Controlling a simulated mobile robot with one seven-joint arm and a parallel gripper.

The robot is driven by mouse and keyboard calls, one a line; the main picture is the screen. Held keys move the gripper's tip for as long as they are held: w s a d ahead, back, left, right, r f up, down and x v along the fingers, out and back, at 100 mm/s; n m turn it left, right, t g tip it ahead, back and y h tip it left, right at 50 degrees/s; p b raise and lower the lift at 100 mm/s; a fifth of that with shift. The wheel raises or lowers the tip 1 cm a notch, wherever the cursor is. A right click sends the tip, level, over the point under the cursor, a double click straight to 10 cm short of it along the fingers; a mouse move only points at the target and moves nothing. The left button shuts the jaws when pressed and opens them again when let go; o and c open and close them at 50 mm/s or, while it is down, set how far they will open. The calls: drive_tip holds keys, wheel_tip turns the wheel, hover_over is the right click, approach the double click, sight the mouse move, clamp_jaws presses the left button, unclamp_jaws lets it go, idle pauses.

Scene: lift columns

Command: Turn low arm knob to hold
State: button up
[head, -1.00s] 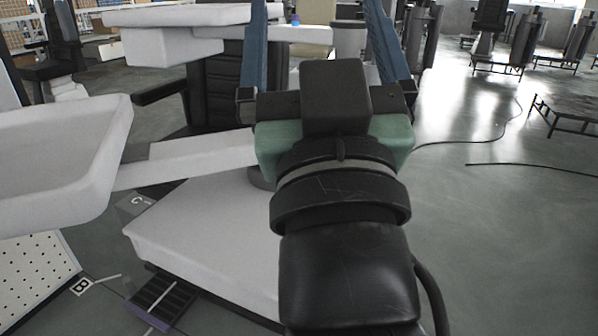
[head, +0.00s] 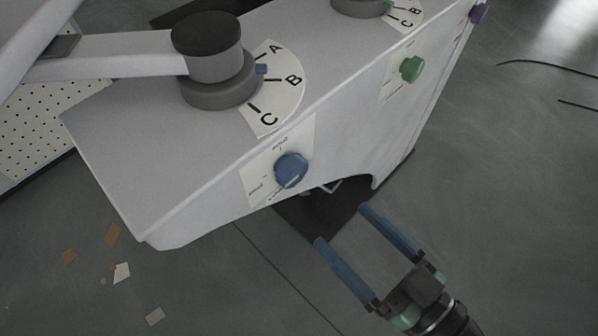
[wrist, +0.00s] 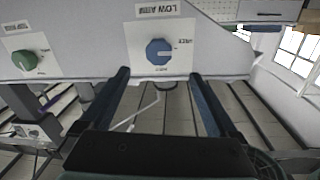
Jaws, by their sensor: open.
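The low arm knob is a blue knob (head: 291,170) on a white label plate on the side face of the white column base (head: 130,190). In the wrist view the blue knob (wrist: 159,51) sits under a "LOW ARM" label (wrist: 158,9). A pale line on it points right, towards one small word; another word lies below it. I cannot read these words surely. My gripper (head: 341,224) is open and empty, below and right of the knob in the head view, apart from it. In the wrist view its fingers (wrist: 160,73) straddle the space just below the knob.
A green knob (head: 411,68) and a purple knob (head: 479,12) sit further along the same face. A grey pivot (head: 213,60) with an A-B-C dial (head: 285,85) carries a white arm (head: 110,54) on top. Scraps (head: 121,272) lie on the floor.

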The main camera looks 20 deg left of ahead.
sight(297, 177)
drive_tip(key=b+x, duration=0.1)
drive_tip(key=x, duration=1)
drive_tip(key=shift+w+a, duration=0.2)
drive_tip(key=shift+a, duration=0.05)
drive_tip(key=c, duration=1.3)
drive_tip(key=shift+c, duration=0.2)
